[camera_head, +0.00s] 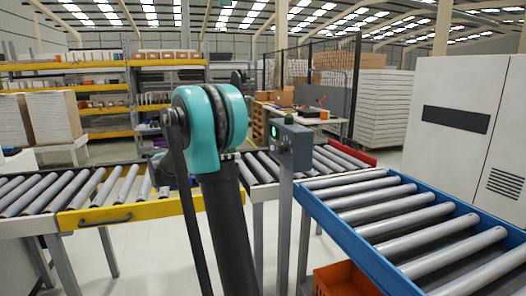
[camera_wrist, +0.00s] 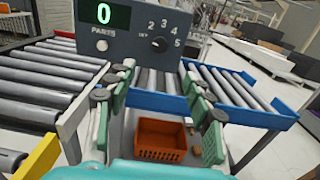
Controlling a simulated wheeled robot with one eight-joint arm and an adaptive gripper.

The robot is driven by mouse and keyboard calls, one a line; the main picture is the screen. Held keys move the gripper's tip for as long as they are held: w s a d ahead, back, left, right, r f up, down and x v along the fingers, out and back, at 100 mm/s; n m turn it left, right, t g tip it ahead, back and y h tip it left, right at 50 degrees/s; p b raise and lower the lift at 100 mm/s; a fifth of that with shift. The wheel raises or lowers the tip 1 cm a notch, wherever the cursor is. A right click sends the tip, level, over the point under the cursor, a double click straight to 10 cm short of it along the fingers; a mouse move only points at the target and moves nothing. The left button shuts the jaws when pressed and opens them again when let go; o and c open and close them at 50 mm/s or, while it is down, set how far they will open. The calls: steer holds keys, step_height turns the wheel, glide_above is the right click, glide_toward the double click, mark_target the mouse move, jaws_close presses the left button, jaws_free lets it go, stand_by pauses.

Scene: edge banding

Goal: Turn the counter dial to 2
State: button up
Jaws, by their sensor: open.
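The counter (camera_wrist: 125,22) is a dark grey box filling the top of the wrist view. Its green display (camera_wrist: 104,14) reads 0 above the word PARTS. The round black dial (camera_wrist: 159,44) sits to the right of the display, with OFF and the numbers 2 to 5 around it. Which mark its pointer faces is too small to tell. My gripper (camera_wrist: 160,74) is open and empty, its green-padded fingers on either side below the dial in the picture, apart from it. In the head view the counter (camera_head: 291,146) stands on a grey post; my arm hides the gripper there.
A blue-framed roller conveyor (camera_head: 408,222) lies right of the counter, and a yellow-framed one (camera_head: 120,214) lies left. An orange crate (camera_wrist: 161,140) is on the floor below. A white machine (camera_head: 458,120) stands at the right. Floor shows between the conveyors.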

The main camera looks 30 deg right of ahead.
mark_target(279, 149)
steer(key=x, duration=1.7)
steer(key=c, duration=1.1)
steer(key=shift+c, duration=0.2)
steer(key=shift+m, duration=0.4)
steer(key=m, duration=0.3)
steer(key=shift+m, duration=2)
